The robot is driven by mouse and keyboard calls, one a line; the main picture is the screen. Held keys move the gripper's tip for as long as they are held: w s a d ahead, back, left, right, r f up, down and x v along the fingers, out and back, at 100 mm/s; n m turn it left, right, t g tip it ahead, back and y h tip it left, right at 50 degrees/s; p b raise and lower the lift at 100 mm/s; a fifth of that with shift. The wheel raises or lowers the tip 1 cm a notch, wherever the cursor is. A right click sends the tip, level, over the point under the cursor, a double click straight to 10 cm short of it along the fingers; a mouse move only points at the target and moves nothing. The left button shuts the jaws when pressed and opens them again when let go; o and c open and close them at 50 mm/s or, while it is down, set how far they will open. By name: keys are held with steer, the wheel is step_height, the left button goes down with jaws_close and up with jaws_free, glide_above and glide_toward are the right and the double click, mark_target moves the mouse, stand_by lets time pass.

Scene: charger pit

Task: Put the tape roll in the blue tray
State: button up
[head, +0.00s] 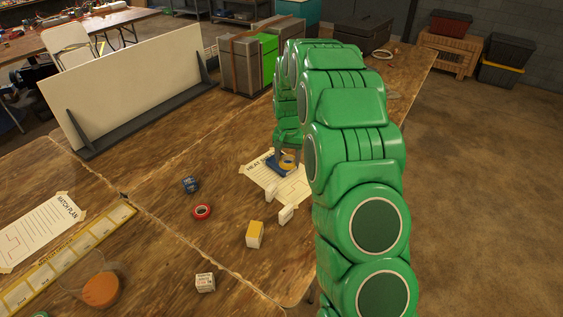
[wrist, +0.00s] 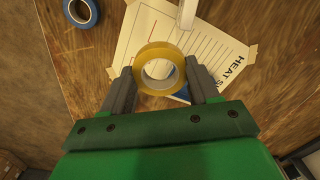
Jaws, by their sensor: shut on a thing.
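The yellow tape roll (wrist: 160,48) is between the two fingers of my gripper (wrist: 161,84), which is shut on it. The blue tray (head: 278,167) lies on the HEAT sheet, just below the roll. In the wrist view only a small part of the tray (wrist: 183,93) shows beside the roll and the right finger. The gap between roll and tray cannot be judged.
A blue tape roll (wrist: 80,11) lies left of the sheet in the wrist view. A red roll (head: 202,211), a blue box (head: 190,184), a yellow-and-white block (head: 255,235) and white pieces (head: 287,214) stand nearby. A white panel (head: 135,78) and cases (head: 246,62) stand behind.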

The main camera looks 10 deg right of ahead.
steer(key=w+f, duration=0.2)
steer(key=w, duration=0.1)
steer(key=w+f, duration=0.2)
steer(key=w, duration=0.2)
steer(key=w+f, duration=0.2)
steer(key=w, duration=0.2)
steer(key=shift+d+f, duration=0.3)
steer(key=shift+f, duration=0.05)
steer(key=shift+w+f, duration=1.4)
steer(key=shift+f, duration=1.7)
steer(key=shift+f, duration=0.1)
steer(key=o, duration=0.8)
steer(key=shift+c, duration=0.2)
